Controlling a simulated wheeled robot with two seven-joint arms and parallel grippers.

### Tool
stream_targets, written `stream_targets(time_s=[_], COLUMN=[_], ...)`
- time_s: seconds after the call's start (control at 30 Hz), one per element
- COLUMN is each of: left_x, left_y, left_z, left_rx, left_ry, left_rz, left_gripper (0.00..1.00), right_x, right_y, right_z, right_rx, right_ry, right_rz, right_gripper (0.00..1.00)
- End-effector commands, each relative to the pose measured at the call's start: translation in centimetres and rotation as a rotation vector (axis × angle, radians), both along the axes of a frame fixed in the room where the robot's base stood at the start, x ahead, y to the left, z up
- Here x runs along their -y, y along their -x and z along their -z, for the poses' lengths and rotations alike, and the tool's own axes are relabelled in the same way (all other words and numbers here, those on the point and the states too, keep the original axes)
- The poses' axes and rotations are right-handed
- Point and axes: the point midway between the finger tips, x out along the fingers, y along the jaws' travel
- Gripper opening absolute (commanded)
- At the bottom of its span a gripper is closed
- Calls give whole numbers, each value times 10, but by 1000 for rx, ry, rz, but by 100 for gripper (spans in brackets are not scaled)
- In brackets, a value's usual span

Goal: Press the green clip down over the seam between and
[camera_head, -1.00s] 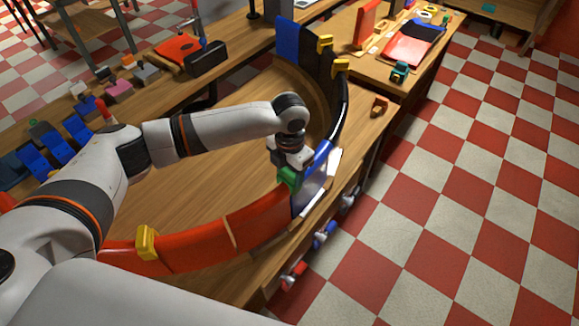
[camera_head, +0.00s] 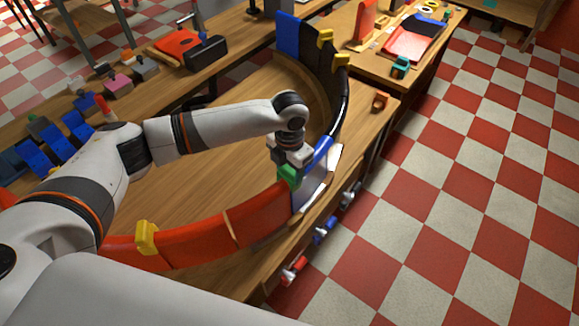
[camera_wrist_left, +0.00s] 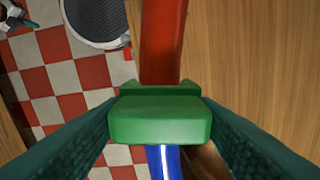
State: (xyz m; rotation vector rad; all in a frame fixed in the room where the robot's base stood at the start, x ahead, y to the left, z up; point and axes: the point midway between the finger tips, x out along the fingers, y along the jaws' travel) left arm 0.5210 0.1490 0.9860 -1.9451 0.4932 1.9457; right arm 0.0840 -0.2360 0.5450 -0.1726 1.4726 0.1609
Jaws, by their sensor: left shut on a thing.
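My left gripper (camera_head: 289,168) is shut on the green clip (camera_head: 288,177), and the clip sits between its two dark green fingers in the left wrist view (camera_wrist_left: 160,120). The clip is over the rim of the curved ring wall, where the red panel (camera_head: 258,214) meets the blue panel (camera_head: 318,155). In the wrist view the red panel (camera_wrist_left: 163,45) runs up from the clip and the blue panel (camera_wrist_left: 163,162) shows below it. The clip hides the seam, and I cannot tell whether it is fully seated. My right gripper is not in view.
A yellow clip (camera_head: 146,237) sits on the red wall at the front left, and two more yellow clips (camera_head: 325,36) sit on the far dark wall. An orange clip (camera_head: 380,102) lies on the table's right side. Open checkered floor (camera_head: 470,210) lies to the right.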

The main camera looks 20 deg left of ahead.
Motion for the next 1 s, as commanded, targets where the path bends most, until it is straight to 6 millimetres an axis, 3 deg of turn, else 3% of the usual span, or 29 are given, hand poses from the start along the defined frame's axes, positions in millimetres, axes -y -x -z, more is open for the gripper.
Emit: stream_targets(time_s=[0.03,0.07,0.2,0.57,0.73,1.0], left_x=[1,1,1,1,0,1], left_y=[1,1,1,0,-1,-1], left_z=[1,1,1,-4,-29,-86], left_rx=[-1,-1,-1,1,4,4], left_ry=[2,2,2,2,2,2], left_rz=[2,2,2,1,3,3], left_gripper=[32,58,80,80,80,80], right_x=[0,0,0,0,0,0], right_y=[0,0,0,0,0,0], right_z=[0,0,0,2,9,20], right_rx=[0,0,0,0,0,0], right_ry=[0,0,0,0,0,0], right_rz=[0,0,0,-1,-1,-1], right_gripper=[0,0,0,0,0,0])
